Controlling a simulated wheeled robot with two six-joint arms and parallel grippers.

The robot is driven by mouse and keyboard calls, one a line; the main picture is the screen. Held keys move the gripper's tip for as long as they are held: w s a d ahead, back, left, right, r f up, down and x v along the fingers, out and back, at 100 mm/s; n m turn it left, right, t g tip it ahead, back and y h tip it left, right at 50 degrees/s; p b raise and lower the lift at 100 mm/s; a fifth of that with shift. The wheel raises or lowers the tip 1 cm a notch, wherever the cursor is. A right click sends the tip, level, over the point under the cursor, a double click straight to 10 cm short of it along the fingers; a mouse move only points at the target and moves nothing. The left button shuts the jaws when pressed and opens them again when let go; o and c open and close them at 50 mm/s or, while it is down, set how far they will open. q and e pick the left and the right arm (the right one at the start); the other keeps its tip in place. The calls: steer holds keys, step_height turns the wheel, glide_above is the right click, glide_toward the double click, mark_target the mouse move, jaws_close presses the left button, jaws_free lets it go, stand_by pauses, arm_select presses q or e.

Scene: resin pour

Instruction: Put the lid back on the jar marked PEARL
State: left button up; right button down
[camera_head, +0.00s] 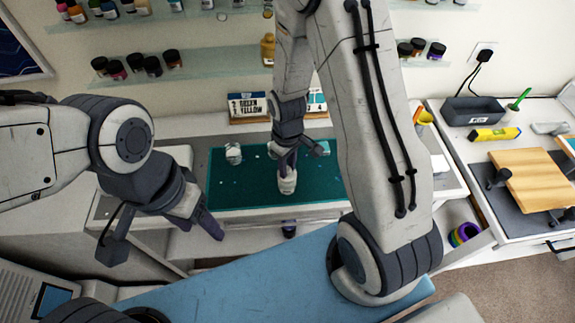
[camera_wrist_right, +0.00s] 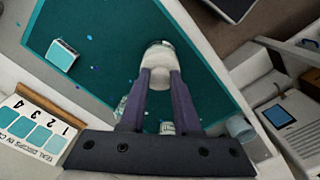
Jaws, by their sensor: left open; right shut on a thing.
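My right gripper (camera_head: 287,184) hangs over the teal mat (camera_head: 235,190) and points down. A clear, pale-topped jar (camera_head: 233,152) stands on the mat to the left of that gripper. In the right wrist view, a small white-labelled thing (camera_wrist_right: 167,128) shows between the fingers. No PEARL marking is readable. My left gripper (camera_head: 208,222) is open and empty, in front of the table's left part.
Colour sample cards (camera_head: 249,106) stand behind the mat; one also shows in the right wrist view (camera_wrist_right: 36,124). Shelves hold several jars (camera_head: 152,66). The mat's left and right parts are largely clear.

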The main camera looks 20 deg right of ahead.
steer(key=shift+c, duration=0.3)
jaws_free()
steer(key=shift+r, duration=0.1)
steer(key=shift+r+p, duration=3.05)
steer(key=shift+r, duration=0.4)
jaws_close()
steer(key=shift+f, duration=0.25)
